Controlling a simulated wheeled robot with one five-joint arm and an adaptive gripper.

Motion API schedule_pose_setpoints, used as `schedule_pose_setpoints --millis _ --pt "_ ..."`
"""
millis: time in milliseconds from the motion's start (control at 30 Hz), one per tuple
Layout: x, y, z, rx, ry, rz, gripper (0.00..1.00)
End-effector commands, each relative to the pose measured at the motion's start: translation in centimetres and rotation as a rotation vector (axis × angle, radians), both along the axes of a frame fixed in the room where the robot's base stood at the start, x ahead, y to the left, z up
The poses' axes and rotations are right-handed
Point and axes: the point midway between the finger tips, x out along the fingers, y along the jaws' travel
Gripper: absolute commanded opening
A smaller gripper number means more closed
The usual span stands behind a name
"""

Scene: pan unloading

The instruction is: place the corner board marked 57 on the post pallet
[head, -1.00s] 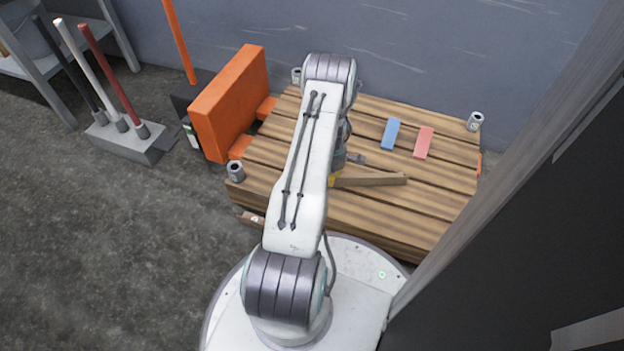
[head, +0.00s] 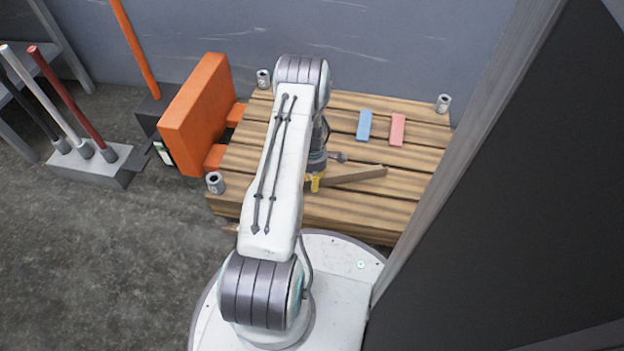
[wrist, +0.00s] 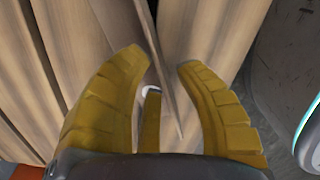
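The post pallet (head: 400,208) is a slatted wooden platform with grey metal sockets at its corners. A long, thin brown board (head: 358,175) lies over its front part; no number is readable on it. My gripper (head: 317,183) is low at the board's left end, and my arm hides part of it. In the wrist view, my gripper (wrist: 163,60) has its two yellow fingers apart, with the thin board (wrist: 158,45) running between them. Gaps show between board and fingertips.
An orange block-shaped piece (head: 192,115) stands at the pallet's left. A blue piece (head: 365,125) and a pink piece (head: 397,130) lie on the slats. A rack of poles (head: 95,165) stands at left. A dark panel (head: 500,210) fills the right. Floor at front left is clear.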

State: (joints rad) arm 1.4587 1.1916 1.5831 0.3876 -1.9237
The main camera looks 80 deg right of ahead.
Motion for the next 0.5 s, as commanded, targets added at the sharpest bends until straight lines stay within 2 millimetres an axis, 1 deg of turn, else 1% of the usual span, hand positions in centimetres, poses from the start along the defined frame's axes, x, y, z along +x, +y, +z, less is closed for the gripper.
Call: schedule_pose_setpoints --millis 300,500 --pt "0.0 0.0 0.1 -0.001 0.0 0.0 0.3" --pt "0.0 -0.1 1.1 -0.002 0.0 0.0 0.3"
